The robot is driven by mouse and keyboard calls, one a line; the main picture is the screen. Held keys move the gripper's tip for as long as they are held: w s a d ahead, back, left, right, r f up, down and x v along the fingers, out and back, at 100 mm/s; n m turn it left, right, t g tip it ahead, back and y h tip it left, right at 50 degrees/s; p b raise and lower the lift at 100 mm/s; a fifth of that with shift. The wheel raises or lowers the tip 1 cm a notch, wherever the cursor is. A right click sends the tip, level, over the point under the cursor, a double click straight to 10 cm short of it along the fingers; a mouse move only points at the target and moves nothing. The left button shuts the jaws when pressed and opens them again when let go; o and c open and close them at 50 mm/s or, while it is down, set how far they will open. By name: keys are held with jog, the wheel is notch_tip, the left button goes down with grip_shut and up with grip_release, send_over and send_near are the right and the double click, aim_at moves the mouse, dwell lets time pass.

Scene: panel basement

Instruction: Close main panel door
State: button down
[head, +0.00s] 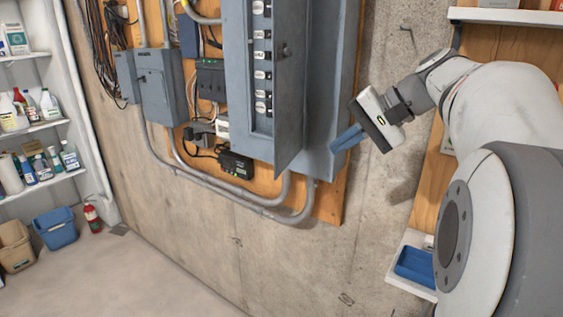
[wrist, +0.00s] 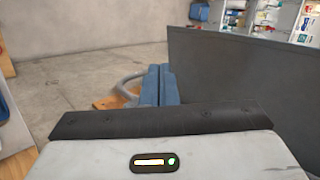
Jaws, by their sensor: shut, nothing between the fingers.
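The main panel (head: 232,60) is a tall grey metal box on the wall, with a column of breakers and white labels in view. Its grey door (head: 292,95) stands open, swung out from the box, with a small dark latch (head: 284,50) on it. In the wrist view the door (wrist: 245,85) is a big grey slab filling the right side. My gripper (head: 335,146) has blue fingers pressed together and empty, just right of the door near its lower part. In the wrist view the fingers (wrist: 158,82) are close beside the door's left edge; whether they touch it is unclear.
Grey conduits (head: 225,188) run below the panel, and a smaller grey box (head: 160,90) hangs left of it. A wooden shelf unit with a blue tray (head: 414,265) stands at right. Shelves of bottles (head: 40,110) are at far left. The floor (head: 130,280) between is open.

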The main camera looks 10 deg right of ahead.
aim_at(278, 170)
jog(key=shift+w+a+r+p+x, duration=0.15)
jog(key=shift+a+r+p+x, duration=0.3)
jog(key=shift+x, duration=1.55)
jog(key=shift+w+a+r+p+x, duration=0.15)
jog(key=shift+p+x, duration=0.35)
jog(key=shift+x, duration=1.5)
jog(key=shift+w+a+r+p+x, duration=0.1)
jog(key=shift+a+r+p+x, duration=0.25)
jog(key=shift+x, duration=1.65)
jog(key=shift+d, duration=0.15)
